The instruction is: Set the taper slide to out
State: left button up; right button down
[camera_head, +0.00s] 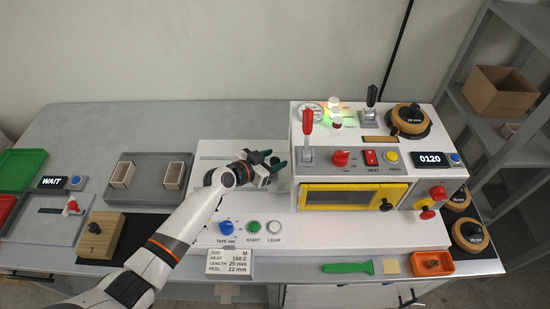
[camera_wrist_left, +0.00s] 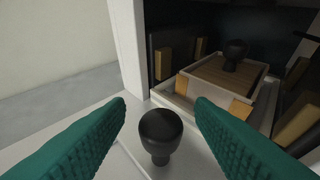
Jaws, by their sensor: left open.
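My left gripper (camera_head: 275,159) reaches in over the white machine deck (camera_head: 215,160), at the left side of the machine housing (camera_head: 308,129). It is open, and in the left wrist view its green fingers (camera_wrist_left: 161,104) stand apart. A round black knob (camera_wrist_left: 160,132) on a short stem stands upright on the white surface between the fingers, with space on both sides. It may be the taper slide's knob; no label for it is readable. The gripper and arm hide it in the head view. My right gripper is not in view.
Beyond the knob, an open housing holds a pale box (camera_wrist_left: 214,91) around a wooden block with a black knob (camera_wrist_left: 236,50). A white post (camera_wrist_left: 128,40) rises close beside it. The yellow-framed door (camera_head: 353,196), red lever (camera_head: 307,128) and blue knob (camera_head: 226,228) are nearby.

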pick_arm(q)
jog(key=shift+w+d+f, duration=0.2)
jog(key=shift+w+d, duration=0.2)
jog(key=shift+d, duration=0.05)
grip_shut()
jog(key=shift+a+f+b, duration=0.15)
jog(key=shift+a+b, duration=0.25)
jog(key=a+b, duration=1.4)
jog(key=a, duration=0.4)
jog(key=shift+f, duration=0.1)
jog(key=shift+a+r+b, duration=0.2)
jog(key=shift+a+b, duration=0.2)
jog(key=shift+a, duration=0.3)
